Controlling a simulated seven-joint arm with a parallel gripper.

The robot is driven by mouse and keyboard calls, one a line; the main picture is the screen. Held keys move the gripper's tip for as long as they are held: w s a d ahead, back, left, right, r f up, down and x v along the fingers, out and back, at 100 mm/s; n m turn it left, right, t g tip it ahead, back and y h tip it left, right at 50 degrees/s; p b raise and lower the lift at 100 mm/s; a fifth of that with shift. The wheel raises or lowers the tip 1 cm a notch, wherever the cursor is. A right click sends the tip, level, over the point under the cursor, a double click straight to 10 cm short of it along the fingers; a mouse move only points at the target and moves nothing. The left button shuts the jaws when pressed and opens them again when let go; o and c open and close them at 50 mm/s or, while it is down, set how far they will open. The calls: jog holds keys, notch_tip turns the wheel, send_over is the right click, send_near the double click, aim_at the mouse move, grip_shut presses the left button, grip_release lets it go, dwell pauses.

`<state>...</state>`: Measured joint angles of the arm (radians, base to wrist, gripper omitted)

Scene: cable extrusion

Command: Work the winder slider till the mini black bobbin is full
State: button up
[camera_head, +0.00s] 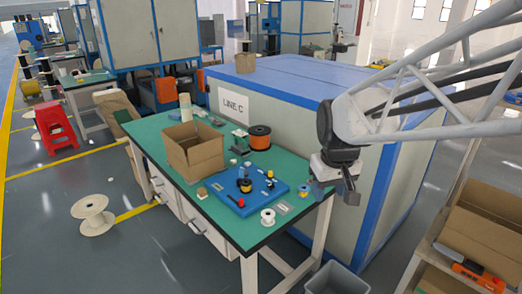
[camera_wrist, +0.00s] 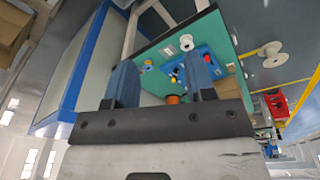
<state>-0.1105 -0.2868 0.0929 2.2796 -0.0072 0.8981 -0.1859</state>
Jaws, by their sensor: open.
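The blue winder board (camera_head: 262,200) lies on the green table. I cannot tell which part is the slider. The board (camera_wrist: 212,66) also shows in the wrist view, partly hidden by a finger. My gripper (camera_head: 335,193) is open and empty, in the air beyond the table's right end, apart from the winder.
A white spool (camera_head: 267,217), a small blue spool (camera_head: 304,190) and an orange spool (camera_head: 260,137) stand on the table. An open cardboard box (camera_head: 193,152) stands at its left. A LINE C cabinet (camera_head: 330,125) rises behind. A grey bin (camera_head: 337,281) is below.

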jog(key=w+a+f+n, duration=0.25)
jog(key=w+a, duration=0.35)
jog(key=w, duration=0.5)
jog(key=n+g, duration=0.2)
jog(key=n, duration=0.3)
send_over(241, 199)
jog(key=f, duration=2.1)
jog(key=shift+s+d+f, duration=0.1)
jog(key=shift+s+d, duration=0.2)
jog(key=shift+w+a+f, duration=0.2)
jog(key=shift+a+f, duration=0.1)
jog(key=shift+f, duration=0.05)
jog(key=shift+f, duration=0.1)
jog(key=shift+f, duration=3.85)
grip_shut()
